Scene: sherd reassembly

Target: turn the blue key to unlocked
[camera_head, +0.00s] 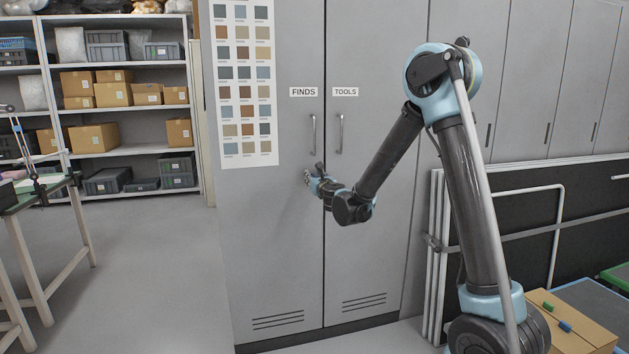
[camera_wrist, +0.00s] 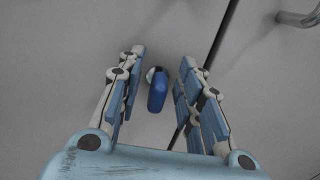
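The blue key (camera_wrist: 157,91) shows in the wrist view, set in the grey cabinet door, with a pale round piece at its upper left. My gripper (camera_wrist: 158,75) is open, with one finger on each side of the key and a gap on both sides. In the head view my gripper (camera_head: 308,178) is at the front of the left cabinet door (camera_head: 275,230), labelled FINDS, below its handle. The key is hidden there behind my gripper. I cannot tell from the wrist view how far the fingertips are from the door.
The right door (camera_head: 375,260) is labelled TOOLS and has its own handle (camera_head: 339,133). A colour chart (camera_head: 244,85) hangs on the left door. Shelves with boxes (camera_head: 93,138) and a green-topped table (camera_head: 40,192) stand at left. A cardboard box (camera_head: 570,310) is at lower right.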

